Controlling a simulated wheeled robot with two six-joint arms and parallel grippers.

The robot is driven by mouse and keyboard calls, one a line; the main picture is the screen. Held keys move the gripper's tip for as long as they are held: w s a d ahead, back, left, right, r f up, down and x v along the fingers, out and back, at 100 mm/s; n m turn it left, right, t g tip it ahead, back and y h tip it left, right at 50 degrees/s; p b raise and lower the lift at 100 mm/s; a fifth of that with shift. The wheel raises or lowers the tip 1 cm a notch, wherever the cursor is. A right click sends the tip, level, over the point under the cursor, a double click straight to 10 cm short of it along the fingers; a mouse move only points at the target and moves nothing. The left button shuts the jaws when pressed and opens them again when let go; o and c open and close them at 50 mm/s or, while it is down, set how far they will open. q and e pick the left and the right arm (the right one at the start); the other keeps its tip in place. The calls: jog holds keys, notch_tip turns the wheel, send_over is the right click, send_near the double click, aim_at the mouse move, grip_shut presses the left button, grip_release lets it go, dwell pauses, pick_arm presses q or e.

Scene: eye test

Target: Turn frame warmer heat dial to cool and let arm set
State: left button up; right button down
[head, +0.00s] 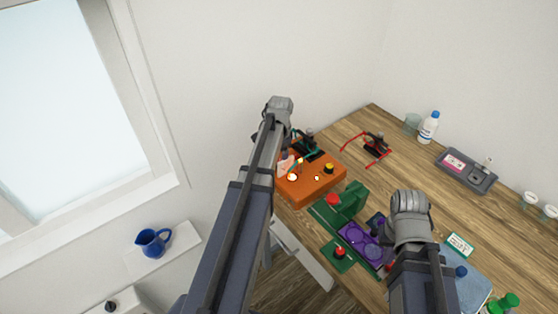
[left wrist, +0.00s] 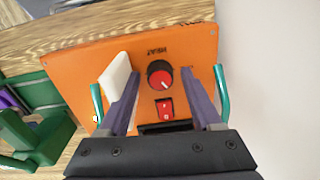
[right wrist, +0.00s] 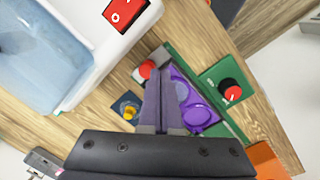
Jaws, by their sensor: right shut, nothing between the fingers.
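The frame warmer is an orange box (head: 315,188) at the back left of the table. In the left wrist view its face (left wrist: 75,65) carries the word HEAT, a black-rimmed red heat dial (left wrist: 160,74) with a white mark toward the lower right, and a red switch (left wrist: 165,108). Teal glasses arms (left wrist: 222,95) stand out on both sides. A pale pad (left wrist: 115,85) is beside the left finger. My left gripper (left wrist: 177,82) is open, its fingers apart either side of the dial in the picture; contact cannot be told. My right gripper (right wrist: 160,78) is shut and empty over a purple tray.
The purple lens tray (head: 362,240) and a green device (head: 345,200) with red knobs are close to the warmer. Red glasses (head: 375,147), a white bottle (head: 428,127) and a grey case (head: 466,170) stand further back. A blue-topped device (head: 470,290) is at the front right.

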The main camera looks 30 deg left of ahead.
pick_arm(q)
grip_shut()
dwell(0.3)
jog(key=shift+n, duration=0.3)
jog(key=n, duration=1)
jog(key=shift+n, duration=0.4)
dwell(0.5)
jog(key=shift+o, duration=0.6)
grip_release()
